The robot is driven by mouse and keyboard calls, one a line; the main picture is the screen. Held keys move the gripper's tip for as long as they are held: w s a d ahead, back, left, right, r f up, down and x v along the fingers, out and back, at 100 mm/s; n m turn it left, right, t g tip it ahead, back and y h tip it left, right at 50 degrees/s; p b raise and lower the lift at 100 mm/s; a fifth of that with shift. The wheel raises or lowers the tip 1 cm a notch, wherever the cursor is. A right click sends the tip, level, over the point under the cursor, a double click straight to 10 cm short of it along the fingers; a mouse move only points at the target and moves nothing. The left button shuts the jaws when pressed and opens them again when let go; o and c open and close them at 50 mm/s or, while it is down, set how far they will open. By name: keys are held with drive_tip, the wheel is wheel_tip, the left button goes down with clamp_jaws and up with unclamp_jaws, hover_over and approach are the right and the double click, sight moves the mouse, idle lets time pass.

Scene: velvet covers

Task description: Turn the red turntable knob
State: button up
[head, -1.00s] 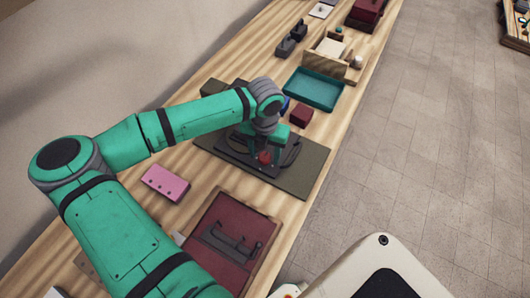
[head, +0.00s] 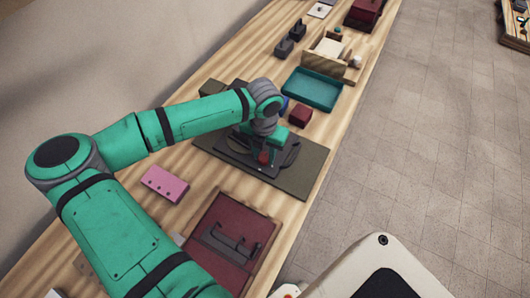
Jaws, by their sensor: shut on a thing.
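The red turntable knob (head: 264,157) shows as a small red shape on the dark round turntable (head: 290,156). The turntable sits on a dark base on an olive mat (head: 309,175) at the middle of the bench. My gripper (head: 263,152) points down over the turntable and is shut on the red knob. The fingers and my wrist hide part of the knob and much of the turntable.
A teal tray (head: 313,88) and a dark red block (head: 300,115) lie beyond the mat. A pink block (head: 164,184) lies to the left. A dark red board with a grey handle (head: 226,244) lies nearer. Bare wood (head: 252,191) shows between.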

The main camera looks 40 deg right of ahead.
drive_tip(key=m, duration=1.2)
drive_tip(key=shift+w, duration=0.1)
drive_tip(key=shift+m, duration=2.2)
drive_tip(key=o, duration=1)
drive_tip(key=shift+o, duration=0.2)
